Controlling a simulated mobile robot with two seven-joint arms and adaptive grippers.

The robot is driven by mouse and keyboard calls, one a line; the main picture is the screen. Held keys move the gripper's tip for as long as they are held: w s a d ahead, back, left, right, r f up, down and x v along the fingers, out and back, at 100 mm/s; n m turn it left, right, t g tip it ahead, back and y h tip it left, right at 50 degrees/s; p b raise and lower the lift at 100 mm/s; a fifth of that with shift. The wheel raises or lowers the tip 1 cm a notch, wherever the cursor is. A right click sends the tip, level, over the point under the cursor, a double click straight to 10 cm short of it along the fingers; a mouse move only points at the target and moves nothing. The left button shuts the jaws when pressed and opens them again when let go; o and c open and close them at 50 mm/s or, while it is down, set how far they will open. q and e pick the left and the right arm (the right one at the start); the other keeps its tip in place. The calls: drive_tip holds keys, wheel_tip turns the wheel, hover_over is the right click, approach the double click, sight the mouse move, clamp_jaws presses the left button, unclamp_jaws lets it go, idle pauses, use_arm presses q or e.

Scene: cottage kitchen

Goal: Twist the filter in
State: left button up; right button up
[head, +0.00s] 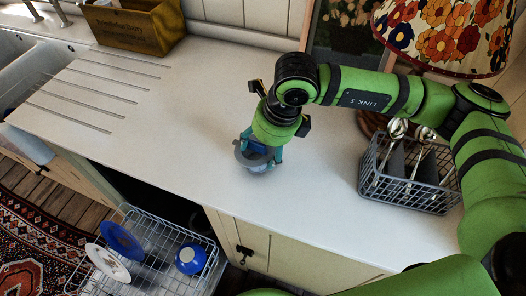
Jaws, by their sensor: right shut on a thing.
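My right gripper (260,158) points down over the worktop, near its front edge, and is shut on the filter (256,168), a small grey, round piece with a rim. The gripper's teal fingers and green body cover much of the filter from above. I cannot tell whether the filter touches the worktop or is held just above it. No opening that it fits into is clear in this view. My left gripper is not in the picture.
A grey cutlery basket (408,176) with spoons stands to the right on the worktop (190,130). A wooden box (135,27) is at the back left, by the sink (18,62). A pulled-out dishwasher rack (150,262) holds plates and a blue bowl below the front edge.

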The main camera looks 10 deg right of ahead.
drive_tip(key=shift+r+b, duration=0.4)
drive_tip(key=shift+r, duration=0.45)
drive_tip(key=s+d+r+b, duration=0.1)
drive_tip(key=s+d+r, duration=0.1)
drive_tip(key=s+d+r+b, duration=0.1)
drive_tip(key=s+d+r, duration=0.1)
drive_tip(key=d, duration=0.1)
drive_tip(key=s+d+r+b, duration=0.1)
drive_tip(key=s+d+r, duration=0.1)
drive_tip(key=s, duration=0.1)
drive_tip(key=shift+d, duration=0.3)
drive_tip(key=shift+s+d+r, duration=0.45)
drive_tip(key=shift+s+r, duration=0.05)
